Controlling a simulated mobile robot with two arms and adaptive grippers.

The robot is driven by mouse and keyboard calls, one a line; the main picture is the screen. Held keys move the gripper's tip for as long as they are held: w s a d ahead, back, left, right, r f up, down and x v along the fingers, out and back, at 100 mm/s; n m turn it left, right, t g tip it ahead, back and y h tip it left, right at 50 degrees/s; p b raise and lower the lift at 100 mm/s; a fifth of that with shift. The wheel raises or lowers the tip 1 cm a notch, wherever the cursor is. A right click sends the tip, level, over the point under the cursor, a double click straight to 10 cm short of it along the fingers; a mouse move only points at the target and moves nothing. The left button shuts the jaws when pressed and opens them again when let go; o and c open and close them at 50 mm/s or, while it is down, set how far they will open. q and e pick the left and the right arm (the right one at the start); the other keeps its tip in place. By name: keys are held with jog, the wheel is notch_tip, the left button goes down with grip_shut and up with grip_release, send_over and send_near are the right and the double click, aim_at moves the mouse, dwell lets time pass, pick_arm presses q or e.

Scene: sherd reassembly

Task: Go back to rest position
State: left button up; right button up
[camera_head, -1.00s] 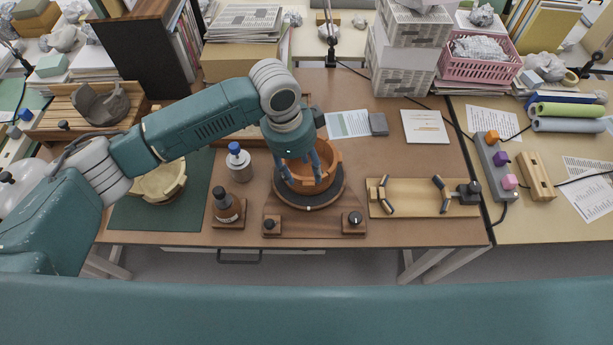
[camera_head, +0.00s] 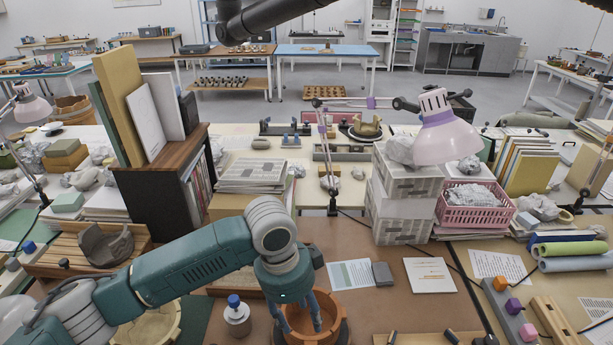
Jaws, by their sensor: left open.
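My left arm comes in from the left over the brown table. My left gripper (camera_head: 299,322) points down at an orange clay pot (camera_head: 343,310) near the bottom edge of the view. Its blue-grey fingers are apart and reach into or in front of the pot's opening; I cannot tell whether they touch it. The lower part of the pot and its stand are cut off by the frame. A cream bowl (camera_head: 150,328) sits on the green mat (camera_head: 193,318), partly behind my arm. My right gripper does not show.
A white bottle with a blue cap (camera_head: 236,313) stands left of the pot. Papers (camera_head: 429,275) and a grey block (camera_head: 382,273) lie to the right. A dark bookcase (camera_head: 160,195), stacked boxes (camera_head: 402,215), a pink basket (camera_head: 475,208) and a lilac lamp (camera_head: 446,135) stand behind.

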pick_arm(q)
jog(key=s+d+f+n+t+h, duration=0.1)
jog(key=s+d+f+n+h, duration=0.3)
jog(key=s, duration=0.5)
jog(key=s+a+f+n+t+y, duration=0.15)
jog(key=s+a+n, duration=0.25)
jog(key=a, duration=0.4)
jog(key=s+a+f+n+y, duration=0.2)
jog(key=s+a+f+n, duration=0.15)
jog(key=a, duration=0.35)
jog(key=s+a+f+n+t+y, duration=0.1)
jog(key=s+a+f+n+y, duration=0.1)
jog(key=s+a+n, duration=0.45)
notch_tip(320, 180, down, 30)
jog(key=a+m+g+b, duration=0.1)
jog(key=m+g+b, duration=0.1)
jog(key=b, duration=0.1)
jog(key=s+a+f+b, duration=0.1)
jog(key=s+a+f, duration=0.2)
jog(key=s+f, duration=1.4)
jog(key=shift+s+f+g+b, duration=0.25)
jog(key=shift+f+g+b, duration=0.1)
jog(key=shift+g+b, duration=0.1)
